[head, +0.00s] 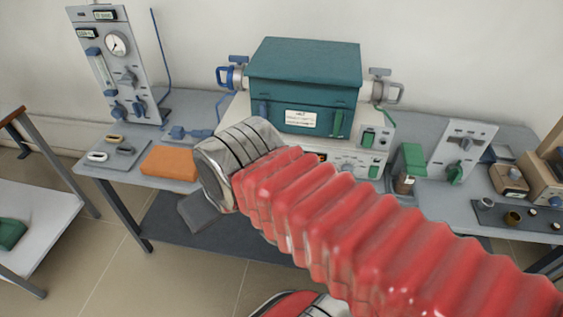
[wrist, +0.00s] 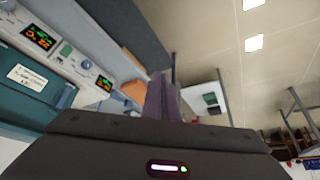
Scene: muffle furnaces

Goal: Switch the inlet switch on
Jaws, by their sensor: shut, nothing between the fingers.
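A grey upright panel (head: 117,65) with a round gauge, small displays, a toggle-like switch (head: 127,77) and blue knobs stands at the back left of the bench. A second, tilted grey panel (head: 462,150) with small controls and a green knob stands at the right. I cannot read a label naming the inlet switch on either. My gripper (wrist: 163,98) is shut and empty in the wrist view, pointing past the bench edge. In the head view only a dark grey part of it (head: 197,212) shows, in front of the bench edge, apart from both panels.
A teal-topped furnace (head: 304,72) stands mid-bench; its control front is partly hidden by my arm. It also shows in the wrist view (wrist: 25,95). An orange block (head: 169,163) and a tray (head: 113,152) lie at left.

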